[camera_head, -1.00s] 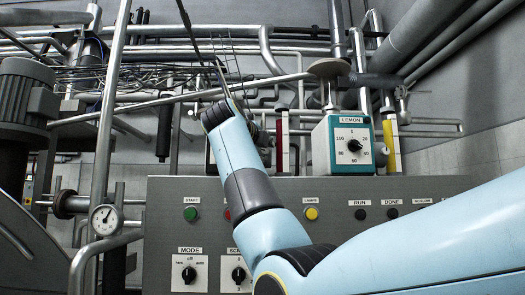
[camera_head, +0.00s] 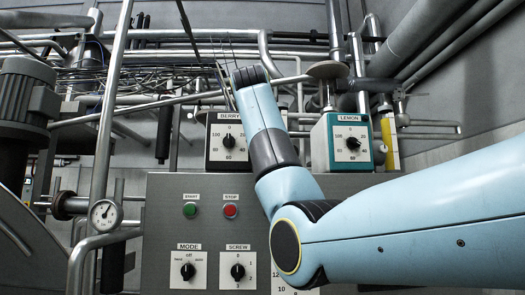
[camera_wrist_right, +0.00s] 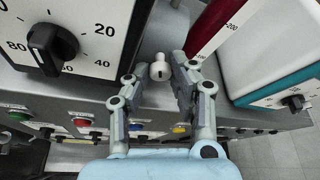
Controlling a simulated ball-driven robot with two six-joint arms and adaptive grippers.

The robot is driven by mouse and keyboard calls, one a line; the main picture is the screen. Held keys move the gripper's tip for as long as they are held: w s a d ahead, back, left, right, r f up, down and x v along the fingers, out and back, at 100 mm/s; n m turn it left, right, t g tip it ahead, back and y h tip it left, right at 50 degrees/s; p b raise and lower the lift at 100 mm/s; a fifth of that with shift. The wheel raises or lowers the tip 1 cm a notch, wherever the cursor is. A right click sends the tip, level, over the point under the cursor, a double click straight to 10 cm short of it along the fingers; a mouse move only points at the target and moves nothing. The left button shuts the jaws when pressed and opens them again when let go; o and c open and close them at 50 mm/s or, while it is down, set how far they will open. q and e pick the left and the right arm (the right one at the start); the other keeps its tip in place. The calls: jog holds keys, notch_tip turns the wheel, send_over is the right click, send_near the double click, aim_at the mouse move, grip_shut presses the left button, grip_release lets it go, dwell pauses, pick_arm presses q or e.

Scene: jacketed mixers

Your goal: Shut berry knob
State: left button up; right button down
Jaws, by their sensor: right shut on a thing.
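The berry box (camera_head: 215,150) stands on the grey panel's top, left of my right arm. Its black dial (camera_head: 229,141) sits on a numbered white face; the dial also shows at the upper left of the right wrist view (camera_wrist_right: 52,45). My right gripper (camera_wrist_right: 158,76) is beside the berry box, apart from that dial. In the head view, my arm hides these fingers. My left gripper is in neither view.
The lemon box (camera_head: 321,145) stands to the right, close to my right fingers in the wrist view. A red gauge strip (camera_wrist_right: 208,28) rises between the boxes. The panel (camera_head: 160,215) below carries buttons and switches. Pipes crowd the back.

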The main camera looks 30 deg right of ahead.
jog(key=m+y+b, duration=0.2)
jog(key=m+b, duration=0.1)
jog(key=shift+d+f+t, duration=0.1)
jog(key=shift+d+t, duration=0.05)
jog(key=shift+t, duration=0.25)
dwell(0.3)
jog(key=c, duration=1.1)
grip_release()
jog(key=shift+d, duration=0.1)
jog(key=shift+c, duration=0.2)
jog(key=shift+s, duration=0.1)
jog(key=v, duration=0.8)
